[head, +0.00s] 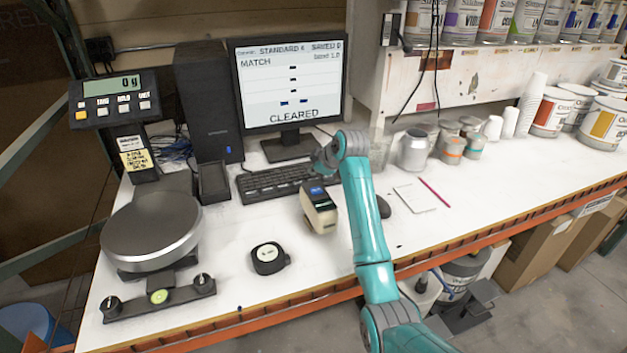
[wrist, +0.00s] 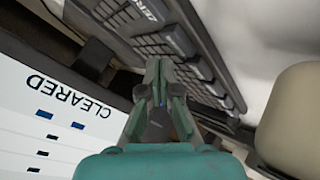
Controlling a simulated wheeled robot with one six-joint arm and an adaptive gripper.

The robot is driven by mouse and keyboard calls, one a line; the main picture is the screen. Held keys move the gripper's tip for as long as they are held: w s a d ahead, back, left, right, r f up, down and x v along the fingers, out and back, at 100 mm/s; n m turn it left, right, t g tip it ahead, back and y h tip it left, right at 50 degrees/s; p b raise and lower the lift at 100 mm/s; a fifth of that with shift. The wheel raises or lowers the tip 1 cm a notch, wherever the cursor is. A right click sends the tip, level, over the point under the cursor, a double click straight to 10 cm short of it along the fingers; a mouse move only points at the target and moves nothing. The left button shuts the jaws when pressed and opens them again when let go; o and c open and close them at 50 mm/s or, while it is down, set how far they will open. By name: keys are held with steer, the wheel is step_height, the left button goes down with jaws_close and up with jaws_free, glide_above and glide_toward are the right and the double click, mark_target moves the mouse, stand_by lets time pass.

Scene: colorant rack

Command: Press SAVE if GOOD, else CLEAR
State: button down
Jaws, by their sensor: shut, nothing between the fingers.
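The monitor (head: 290,85) reads "MATCH", "STANDARD 6", "SAVED 0" and, at the bottom, "CLEARED". No SAVE or CLEAR label is legible. My gripper (wrist: 158,70) is shut and empty, its tips over the keyboard's edge in that view. Whether they touch it, I cannot tell.
A handheld device (head: 318,208) with a small blue screen stands just in front of the keyboard. A round black puck (head: 268,258) and a scale (head: 150,230) are to the left. A notepad (head: 415,196), a red pencil (head: 435,193) and paint cans (head: 413,150) are to the right.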

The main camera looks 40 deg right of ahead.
steer(key=shift+r, duration=2.4)
